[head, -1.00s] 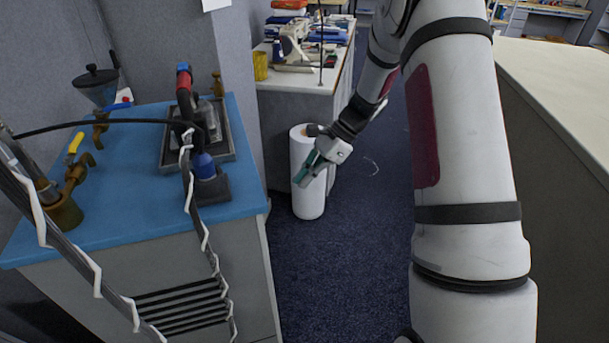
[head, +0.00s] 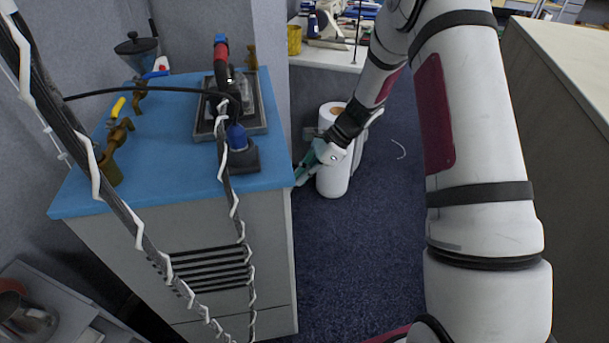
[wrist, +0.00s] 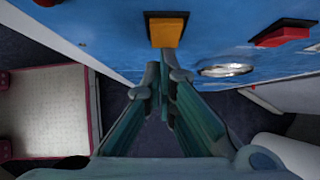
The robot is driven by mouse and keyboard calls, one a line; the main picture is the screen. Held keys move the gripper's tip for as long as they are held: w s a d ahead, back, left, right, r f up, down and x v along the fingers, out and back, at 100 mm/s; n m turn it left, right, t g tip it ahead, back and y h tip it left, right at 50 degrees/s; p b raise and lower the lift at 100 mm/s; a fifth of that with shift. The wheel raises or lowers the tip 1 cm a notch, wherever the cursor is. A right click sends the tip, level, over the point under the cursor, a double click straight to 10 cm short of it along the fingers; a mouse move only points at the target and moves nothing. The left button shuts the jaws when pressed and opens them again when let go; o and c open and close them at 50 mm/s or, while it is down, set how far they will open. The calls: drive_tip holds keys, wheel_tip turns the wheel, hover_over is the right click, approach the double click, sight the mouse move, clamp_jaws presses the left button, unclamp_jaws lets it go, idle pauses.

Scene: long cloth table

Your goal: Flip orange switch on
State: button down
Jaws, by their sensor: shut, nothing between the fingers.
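The orange switch (wrist: 167,31) sits on a blue panel (wrist: 110,40) at the top of the wrist view. It is not seen in the head view. My gripper (wrist: 163,75) has teal fingers, closed and empty, with the tips just below the switch in the wrist picture. A gap seems to show between tips and switch; I cannot tell its depth. In the head view my gripper (head: 302,172) is at the right edge of the blue-topped cabinet (head: 160,185).
A red switch (wrist: 282,36) and a round silver part (wrist: 227,70) are on the same panel. A white roll (head: 333,180) stands on the floor behind my gripper. A dark tool stand (head: 238,158) and brass valves (head: 115,145) are on the cabinet.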

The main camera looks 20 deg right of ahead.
drive_tip(key=shift+f, duration=0.1)
drive_tip(key=shift+a+f+y+b, duration=0.5)
drive_tip(key=shift+y+b, duration=0.3)
drive_tip(key=shift+b, duration=0.1)
drive_tip(key=shift+a+r, duration=0.1)
drive_tip(key=shift+r, duration=0.1)
